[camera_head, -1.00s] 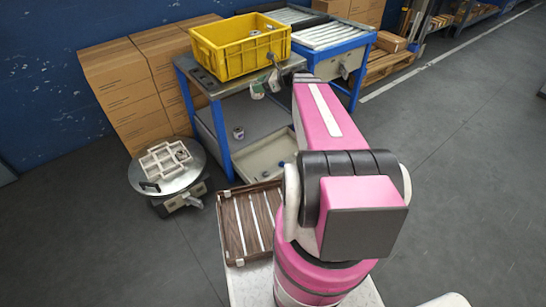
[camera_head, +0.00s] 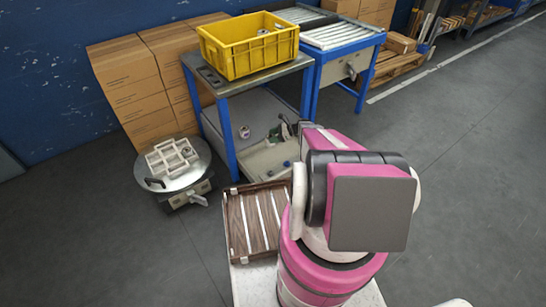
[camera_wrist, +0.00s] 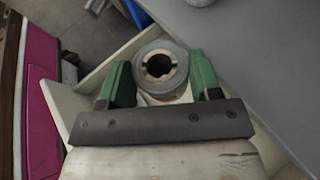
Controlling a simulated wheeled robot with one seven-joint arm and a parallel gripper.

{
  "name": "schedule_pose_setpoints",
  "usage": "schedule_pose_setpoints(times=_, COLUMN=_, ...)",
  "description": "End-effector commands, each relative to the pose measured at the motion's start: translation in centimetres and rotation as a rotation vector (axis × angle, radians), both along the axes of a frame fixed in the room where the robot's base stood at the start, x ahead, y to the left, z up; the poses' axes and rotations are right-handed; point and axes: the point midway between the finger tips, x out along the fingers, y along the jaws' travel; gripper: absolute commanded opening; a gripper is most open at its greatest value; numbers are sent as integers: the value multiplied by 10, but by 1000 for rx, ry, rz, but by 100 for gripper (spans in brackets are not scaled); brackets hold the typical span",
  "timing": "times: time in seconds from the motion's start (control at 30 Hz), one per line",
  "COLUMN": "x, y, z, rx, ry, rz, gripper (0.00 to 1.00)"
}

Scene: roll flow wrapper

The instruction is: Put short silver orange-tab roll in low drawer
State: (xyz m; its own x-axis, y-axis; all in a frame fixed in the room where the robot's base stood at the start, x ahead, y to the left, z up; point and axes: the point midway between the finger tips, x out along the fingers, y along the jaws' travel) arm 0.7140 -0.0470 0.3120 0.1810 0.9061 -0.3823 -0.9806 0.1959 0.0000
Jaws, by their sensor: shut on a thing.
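My gripper (camera_head: 284,128) is low in front of the blue workbench, above the open low drawer (camera_head: 252,167). In the wrist view, its green fingers (camera_wrist: 160,80) are shut on a short silver-grey roll (camera_wrist: 161,62), one finger on each side. The cream drawer wall (camera_wrist: 75,104) shows below and left of the roll. In the head view the held roll is too small and covered to tell. Small blue things (camera_head: 286,163) lie in the drawer.
Another small roll (camera_head: 244,132) stands on the bench's grey lower shelf (camera_wrist: 262,65). A yellow crate (camera_head: 240,62) sits on the bench top. A round silver stand (camera_head: 150,182) with a sectioned tray is left; a brown slatted tray (camera_head: 235,228) is in front.

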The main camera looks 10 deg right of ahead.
Motion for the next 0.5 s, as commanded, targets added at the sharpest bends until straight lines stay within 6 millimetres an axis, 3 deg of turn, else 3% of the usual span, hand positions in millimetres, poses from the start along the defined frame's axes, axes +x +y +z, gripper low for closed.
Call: schedule_pose_setpoints(times=0.5, x=2, y=-1, z=-111, rx=0, ry=1, rz=1, gripper=31)
